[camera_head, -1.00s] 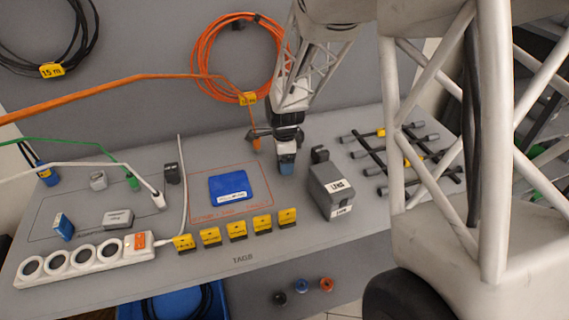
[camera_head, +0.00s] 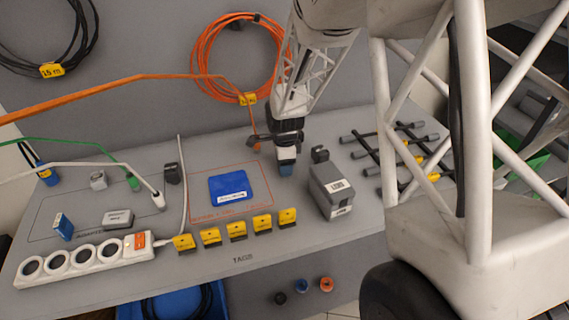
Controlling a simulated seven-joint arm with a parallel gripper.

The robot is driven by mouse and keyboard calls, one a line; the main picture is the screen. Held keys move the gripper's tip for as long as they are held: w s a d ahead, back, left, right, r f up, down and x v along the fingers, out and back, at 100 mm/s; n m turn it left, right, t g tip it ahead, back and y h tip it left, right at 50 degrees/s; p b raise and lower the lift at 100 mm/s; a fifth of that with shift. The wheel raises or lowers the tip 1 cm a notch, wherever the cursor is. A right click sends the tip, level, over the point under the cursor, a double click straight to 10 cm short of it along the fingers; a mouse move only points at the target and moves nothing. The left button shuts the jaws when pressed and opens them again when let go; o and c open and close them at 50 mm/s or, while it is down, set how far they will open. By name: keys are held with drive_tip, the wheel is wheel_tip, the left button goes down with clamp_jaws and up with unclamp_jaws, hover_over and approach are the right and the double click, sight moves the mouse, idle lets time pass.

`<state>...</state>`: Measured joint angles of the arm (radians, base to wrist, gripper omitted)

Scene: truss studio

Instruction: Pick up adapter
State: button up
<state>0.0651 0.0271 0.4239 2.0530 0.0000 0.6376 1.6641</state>
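The strip marked as adapters on the left of the table holds a blue adapter (camera_head: 62,226), a grey block (camera_head: 117,218) and a small pale cube (camera_head: 98,180). My gripper (camera_head: 287,157) points down over the back middle of the table, between the blue pad and the grey box. A small blue and pale piece (camera_head: 287,168) shows right at its tip. The fingers are too small and dark to tell whether they are closed on this piece. I cannot tell whether the piece touches the table.
A blue pad (camera_head: 228,187) lies in an orange outline, with several yellow tags (camera_head: 237,231) in front. A grey labelled box (camera_head: 332,190) stands just right of my gripper. A black rod grid (camera_head: 395,155) lies further right. A white power strip (camera_head: 85,259) lies front left.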

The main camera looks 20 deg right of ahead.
drive_tip(key=c, duration=0.5)
drive_tip(key=shift+r, duration=0.15)
drive_tip(key=shift+r, duration=4.85)
